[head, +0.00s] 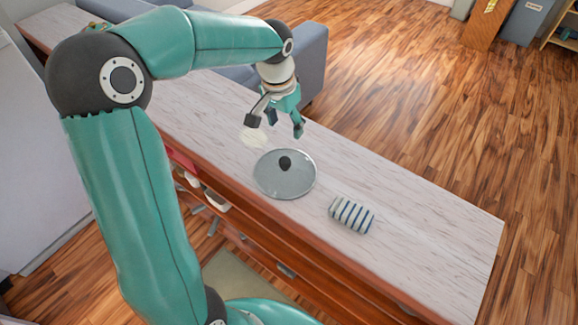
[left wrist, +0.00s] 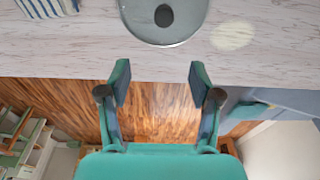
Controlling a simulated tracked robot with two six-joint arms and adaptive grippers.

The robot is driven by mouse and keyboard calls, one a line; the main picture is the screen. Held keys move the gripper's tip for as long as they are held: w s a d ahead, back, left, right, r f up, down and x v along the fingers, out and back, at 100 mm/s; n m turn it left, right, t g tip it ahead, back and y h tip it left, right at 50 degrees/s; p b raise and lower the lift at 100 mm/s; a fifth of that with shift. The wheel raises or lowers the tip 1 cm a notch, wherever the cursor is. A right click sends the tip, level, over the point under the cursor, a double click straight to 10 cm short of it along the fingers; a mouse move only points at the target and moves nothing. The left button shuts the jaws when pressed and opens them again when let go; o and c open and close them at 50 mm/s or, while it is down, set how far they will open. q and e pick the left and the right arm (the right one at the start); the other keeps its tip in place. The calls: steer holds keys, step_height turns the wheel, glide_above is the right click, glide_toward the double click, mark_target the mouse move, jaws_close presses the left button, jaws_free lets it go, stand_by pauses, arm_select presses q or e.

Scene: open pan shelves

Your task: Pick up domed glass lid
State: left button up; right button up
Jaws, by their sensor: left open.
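The domed glass lid (head: 285,178) lies on the light wood-grain counter top, a clear grey disc with a dark round knob in its middle. In the left wrist view the lid (left wrist: 150,32) is at the top centre, cut off by the frame edge, its dark knob facing the camera. My left gripper (head: 277,122) is above the counter, behind the lid in the head view. Its fingers (left wrist: 160,85) are spread apart with nothing between them, and they are apart from the lid. My right gripper is in neither view.
A pale round patch (head: 254,137) is on the counter near the gripper. The counter's right end is clear. A grey-blue sofa (head: 310,65) stands behind the counter.

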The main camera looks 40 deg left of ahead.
arm_select(q)
glide_toward(285, 160)
steer(key=f, duration=0.1)
steer(key=w+f, duration=0.1)
steer(key=f, duration=0.1)
steer(key=w+f, duration=0.1)
steer(key=f, duration=0.1)
steer(key=shift+a+f, duration=0.2)
steer(key=f, duration=0.4)
steer(key=shift+s+d+f, duration=0.1)
steer(key=shift+s+f, duration=0.15)
steer(key=shift+w+f+p, duration=0.1)
steer(key=shift+f+p, duration=0.2)
steer(key=shift+f, duration=0.2)
steer(key=shift+r, duration=0.1)
jaws_close()
